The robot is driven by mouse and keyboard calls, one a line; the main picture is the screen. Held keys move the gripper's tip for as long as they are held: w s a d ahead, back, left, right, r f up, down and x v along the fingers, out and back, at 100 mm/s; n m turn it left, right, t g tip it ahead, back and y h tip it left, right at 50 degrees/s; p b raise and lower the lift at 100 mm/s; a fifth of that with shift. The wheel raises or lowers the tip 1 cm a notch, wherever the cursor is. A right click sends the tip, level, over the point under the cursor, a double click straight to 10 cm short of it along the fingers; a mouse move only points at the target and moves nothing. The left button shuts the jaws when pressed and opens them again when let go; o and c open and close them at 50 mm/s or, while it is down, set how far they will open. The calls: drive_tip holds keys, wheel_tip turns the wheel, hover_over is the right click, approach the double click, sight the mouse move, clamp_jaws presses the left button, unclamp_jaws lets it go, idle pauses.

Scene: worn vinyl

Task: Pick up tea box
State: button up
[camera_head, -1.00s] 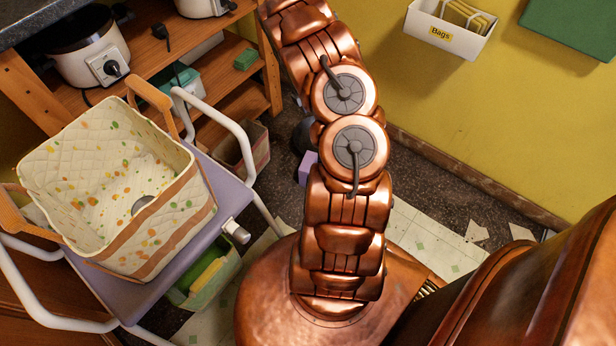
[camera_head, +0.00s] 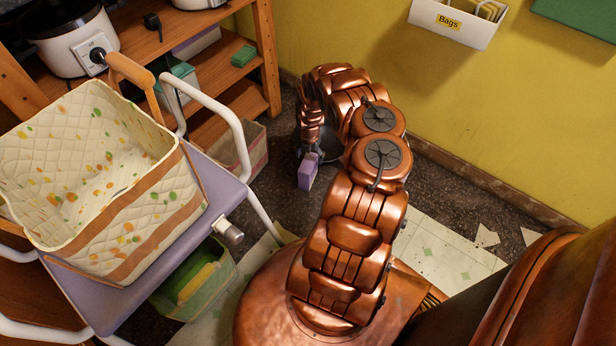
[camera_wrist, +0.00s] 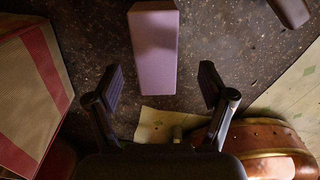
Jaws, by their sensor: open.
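A plain lilac box (camera_head: 307,170), which I take as the tea box, is on the dark floor between the shelf and my arm. It also shows in the wrist view (camera_wrist: 153,45), at the top centre. No label on it can be read. My gripper (camera_wrist: 160,88) is open and empty in the wrist view. Its two dark fingers are spread on either side of the box's line, and the box is ahead of the fingertips. I see no contact. In the head view my arm bends down towards the box, and the fingers cannot be made out there.
A fabric bin with a red band (camera_wrist: 35,85) is at the left of the wrist view. A dark grey object (camera_wrist: 290,10) lies at the upper right. A lilac trolley (camera_head: 190,230) carries a quilted basket (camera_head: 95,170). A wooden shelf (camera_head: 262,60) and yellow wall enclose the corner.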

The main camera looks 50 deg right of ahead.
sight(308, 167)
drive_tip(key=shift+w+a+f+b, duration=0.1)
drive_tip(key=shift+f+b, duration=0.95)
drive_tip(key=shift+f, duration=0.8)
drive_tip(key=shift+w+a+f+b, duration=0.1)
drive_tip(key=shift+f+b, duration=0.9)
drive_tip(key=shift+f, duration=0.8)
clamp_jaws()
